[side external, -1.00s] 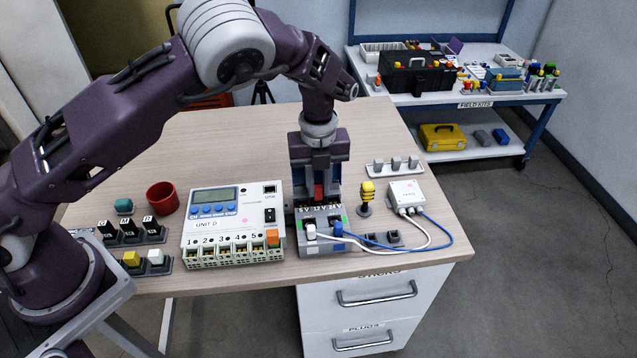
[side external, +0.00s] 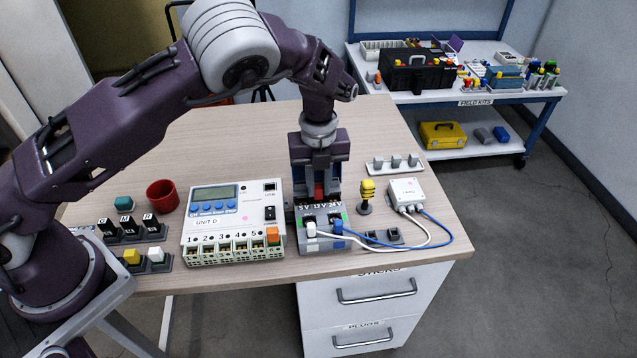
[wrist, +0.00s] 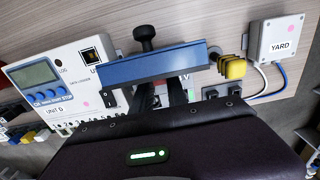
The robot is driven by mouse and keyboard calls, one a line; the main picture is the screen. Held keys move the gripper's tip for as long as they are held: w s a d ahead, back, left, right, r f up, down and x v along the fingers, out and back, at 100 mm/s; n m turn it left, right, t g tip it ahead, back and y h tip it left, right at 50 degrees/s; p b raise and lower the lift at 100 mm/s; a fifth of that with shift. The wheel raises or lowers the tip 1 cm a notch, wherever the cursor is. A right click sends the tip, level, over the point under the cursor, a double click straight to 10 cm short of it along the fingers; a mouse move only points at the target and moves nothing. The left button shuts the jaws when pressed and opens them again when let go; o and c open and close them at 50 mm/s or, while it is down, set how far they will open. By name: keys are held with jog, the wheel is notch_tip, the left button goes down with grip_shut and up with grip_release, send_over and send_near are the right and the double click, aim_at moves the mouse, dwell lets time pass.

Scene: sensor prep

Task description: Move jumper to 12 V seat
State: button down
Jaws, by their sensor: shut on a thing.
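My gripper (side external: 319,190) points straight down over the grey terminal block (side external: 326,243), close to its back edge. It is shut on a small red piece between its fingers, which I take to be the jumper; only a sliver of it shows. I cannot tell whether the jumper touches the block, or which seat lies under it. The block carries a white plug (side external: 310,232) and a blue plug (side external: 337,228) at its front.
UNIT D data logger (side external: 232,222) stands close on the left. A yellow-topped post (side external: 367,193) and the white YARD box (side external: 407,192) stand on the right, with white and blue cables looping forward. A red cup (side external: 162,195) sits farther left. The table behind is clear.

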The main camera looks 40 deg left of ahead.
jog(key=shift+f, duration=0.75)
dwell(1.7)
jog(key=c, duration=1.1)
grip_release()
jog(key=shift+r, duration=3.55)
